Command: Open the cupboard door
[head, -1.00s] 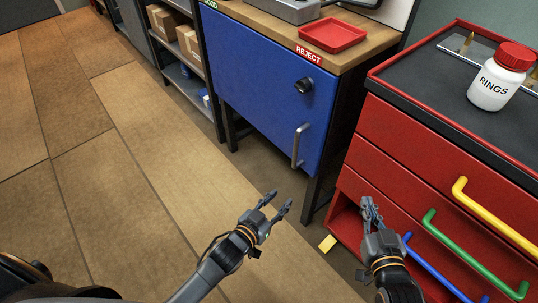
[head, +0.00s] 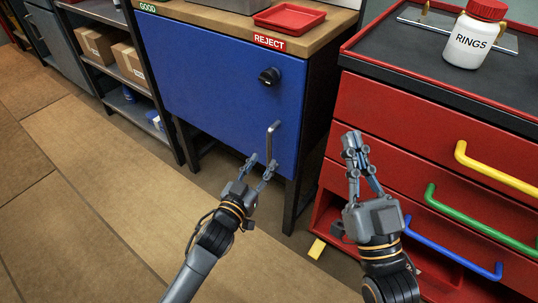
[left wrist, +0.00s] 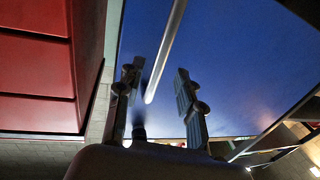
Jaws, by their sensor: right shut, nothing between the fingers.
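The blue cupboard door (head: 215,85) is closed, with a black round knob (head: 269,76) and a vertical grey bar handle (head: 271,138) at its lower right. My left gripper (head: 262,166) is open just below and in front of the handle. In the left wrist view, the handle bar (left wrist: 165,55) runs down to between the open fingers (left wrist: 160,95), ahead of the blue door (left wrist: 225,45). I cannot tell whether it touches a finger. My right gripper (head: 354,140) is shut and empty, in front of the red drawer cabinet.
The red drawer cabinet (head: 400,119) with yellow, green and blue handles stands to the right. A white RINGS bottle (head: 472,42) is on top. A red tray (head: 290,16) sits on the worktop. Shelves with boxes (head: 97,45) stand left.

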